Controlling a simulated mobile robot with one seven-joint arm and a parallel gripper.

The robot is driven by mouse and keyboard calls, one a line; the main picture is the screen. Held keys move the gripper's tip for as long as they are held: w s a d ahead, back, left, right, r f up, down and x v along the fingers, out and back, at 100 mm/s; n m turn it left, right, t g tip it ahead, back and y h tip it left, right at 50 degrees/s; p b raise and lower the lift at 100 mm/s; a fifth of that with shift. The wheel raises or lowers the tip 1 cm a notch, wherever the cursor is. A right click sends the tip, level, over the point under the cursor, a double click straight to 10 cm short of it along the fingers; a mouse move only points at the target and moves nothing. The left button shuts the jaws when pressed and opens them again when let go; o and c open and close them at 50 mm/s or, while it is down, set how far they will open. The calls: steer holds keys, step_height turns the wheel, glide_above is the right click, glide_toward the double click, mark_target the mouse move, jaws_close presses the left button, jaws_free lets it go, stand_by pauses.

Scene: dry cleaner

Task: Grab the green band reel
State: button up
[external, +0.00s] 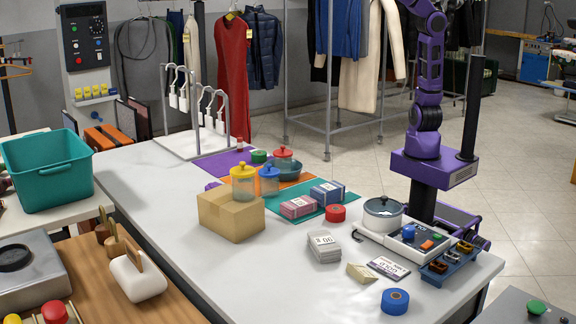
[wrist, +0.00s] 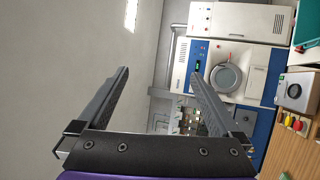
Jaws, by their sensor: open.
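The green band reel (external: 259,156) lies on the purple mat (external: 215,163) at the far side of the white table, in the external view. It is small and low, just left of a red-lidded jar (external: 283,158). The wrist view does not show it. My gripper (wrist: 159,78) is open and empty in the wrist view, its two dark fingers wide apart. It faces a wall and machines, away from the table. In the external view my purple arm rises out of the top edge, so the gripper is out of that picture.
A cardboard box (external: 231,214), a yellow-lidded jar (external: 244,182) and a blue-lidded jar (external: 268,180) stand in front of the reel. A hanger rack (external: 196,125) stands to its left. A red reel (external: 335,213) and a blue reel (external: 395,301) lie nearer. The table's left part is clear.

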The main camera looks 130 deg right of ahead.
steer(key=w+a+n+t+y, duration=0.1)
steer(key=w+a+t+y, duration=0.15)
steer(key=a, duration=0.85)
steer(key=w+a+n+t+y, duration=0.15)
steer(key=w+a+y, duration=0.25)
steer(key=a, duration=0.7)
steer(key=w+d+f+m+g+h, duration=0.25)
steer(key=d+f+m+g, duration=0.4)
steer(key=d+f, duration=0.9)
steer(key=w+d+f+m+g+h, duration=0.1)
steer(key=d+f+m+g+h, duration=0.25)
steer(key=d+f+m, duration=0.9)
steer(key=m+y+b, duration=0.2)
steer(key=m+y, duration=0.5)
steer(key=m, duration=2.7)
glide_toward(263, 152)
steer(key=shift+n, duration=0.25)
steer(key=x, duration=0.6)
steer(key=shift+w+f+b, duration=0.1)
steer(key=shift+f+b, duration=0.15)
steer(key=shift+b, duration=0.05)
steer(key=shift+x, duration=2.8)
steer(key=shift+r, duration=0.2)
steer(key=c, duration=1.3)
